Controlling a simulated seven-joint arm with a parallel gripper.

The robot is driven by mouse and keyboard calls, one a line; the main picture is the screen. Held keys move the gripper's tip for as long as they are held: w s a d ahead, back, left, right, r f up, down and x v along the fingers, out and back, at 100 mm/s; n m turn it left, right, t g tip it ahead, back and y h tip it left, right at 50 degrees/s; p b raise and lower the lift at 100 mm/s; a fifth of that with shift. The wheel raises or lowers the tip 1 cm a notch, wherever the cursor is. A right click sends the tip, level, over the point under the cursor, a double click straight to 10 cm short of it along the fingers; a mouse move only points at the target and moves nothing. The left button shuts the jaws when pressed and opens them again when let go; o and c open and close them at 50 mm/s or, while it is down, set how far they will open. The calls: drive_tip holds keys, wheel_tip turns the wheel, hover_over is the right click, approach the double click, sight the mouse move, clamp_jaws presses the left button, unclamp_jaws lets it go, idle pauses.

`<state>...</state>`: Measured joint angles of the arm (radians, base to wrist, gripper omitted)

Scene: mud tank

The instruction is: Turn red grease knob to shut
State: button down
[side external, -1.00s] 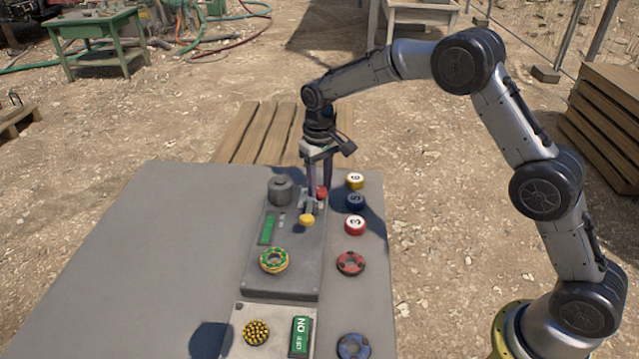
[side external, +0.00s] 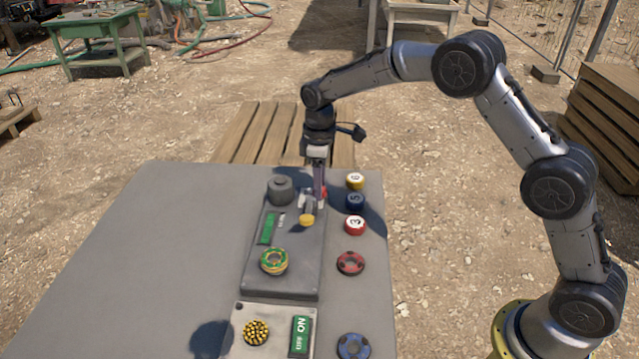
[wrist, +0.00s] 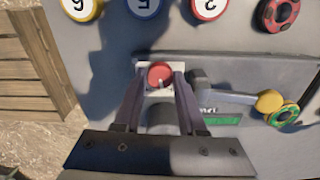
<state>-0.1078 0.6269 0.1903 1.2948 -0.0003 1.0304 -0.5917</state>
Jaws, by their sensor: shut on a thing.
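The red grease knob (wrist: 160,75) sits on a small white plate in the wrist view, with a white mark on its top. My gripper (wrist: 159,83) is shut on it, one finger on each side. In the side external view the fingers of my gripper (side external: 320,197) line up one behind the other and hide most of the knob; only a bit of the red knob (side external: 325,190) shows. I cannot read the knob's shut mark in either view.
A yellow-ended lever (side external: 307,220) is close beside my fingers. A green-yellow wheel (side external: 274,261) and grey cylinder (side external: 280,190) are on the same panel. Numbered yellow, blue and red buttons (side external: 355,225) line the right side, with a red wheel (side external: 351,263) nearer.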

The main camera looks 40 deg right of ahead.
drive_tip(key=shift+r+n, duration=0.1)
drive_tip(key=shift+n, duration=1.6)
drive_tip(key=shift+c, duration=2.4)
unclamp_jaws()
wheel_tip(320, 180, up, 14)
